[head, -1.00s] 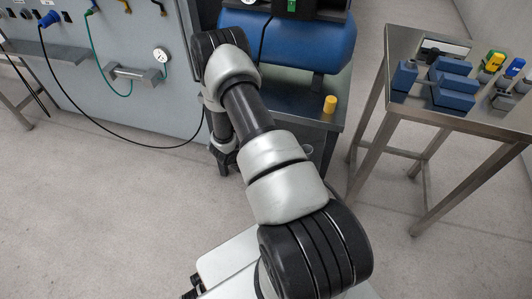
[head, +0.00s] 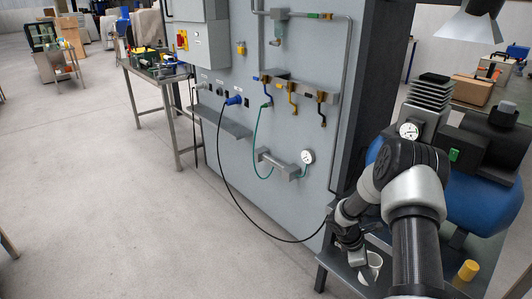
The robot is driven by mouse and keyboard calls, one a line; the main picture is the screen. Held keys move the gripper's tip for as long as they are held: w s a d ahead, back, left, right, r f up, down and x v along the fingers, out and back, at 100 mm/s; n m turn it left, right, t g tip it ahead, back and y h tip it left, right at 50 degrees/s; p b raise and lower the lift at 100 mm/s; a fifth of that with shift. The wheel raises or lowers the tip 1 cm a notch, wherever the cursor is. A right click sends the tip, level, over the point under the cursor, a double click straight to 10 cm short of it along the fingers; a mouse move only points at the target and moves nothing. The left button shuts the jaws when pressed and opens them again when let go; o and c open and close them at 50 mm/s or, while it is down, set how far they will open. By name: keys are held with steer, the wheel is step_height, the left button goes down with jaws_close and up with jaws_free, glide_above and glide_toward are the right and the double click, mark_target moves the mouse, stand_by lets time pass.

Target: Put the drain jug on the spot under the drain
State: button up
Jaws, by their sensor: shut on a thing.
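The drain jug (head: 374,262) is a pale, cup-like vessel low in the head view, partly hidden by my arm. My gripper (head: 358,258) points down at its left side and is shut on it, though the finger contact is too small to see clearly. The jug is over the dark metal stand (head: 340,262) below the blue tank (head: 486,212). I cannot tell whether it touches the stand. The drain and the spot under it cannot be made out; my arm covers part of that area.
A yellow cylinder (head: 468,270) stands on the stand, right of my arm. A grey panel (head: 225,105) with valves, a gauge (head: 307,157) and a hanging black cable (head: 245,215) is to the left. A bench (head: 150,72) stands farther back. The floor at left is clear.

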mark_target(376, 255)
step_height(376, 255, up, 8)
steer(key=m+g, duration=0.1)
steer(key=m, duration=0.1)
steer(key=m+g, duration=0.1)
steer(key=m, duration=0.1)
steer(key=shift+d+r+m+y, duration=0.1)
steer(key=shift+r+m+y, duration=0.1)
steer(key=shift+m+y, duration=0.2)
steer(key=s+a+r+m+g+y, duration=0.15)
steer(key=a+r+m, duration=0.35)
steer(key=a+r, duration=0.5)
steer(key=s+a+r+m+g+y, duration=0.1)
steer(key=s+a+r+m+y, duration=0.2)
steer(key=a+r+m, duration=0.5)
step_height(376, 255, up, 15)
steer(key=s+a+n+p, duration=0.2)
steer(key=p, duration=2)
steer(key=shift+r, duration=0.2)
steer(key=shift+s+d+y, duration=0.1)
steer(key=shift+y, duration=0.15)
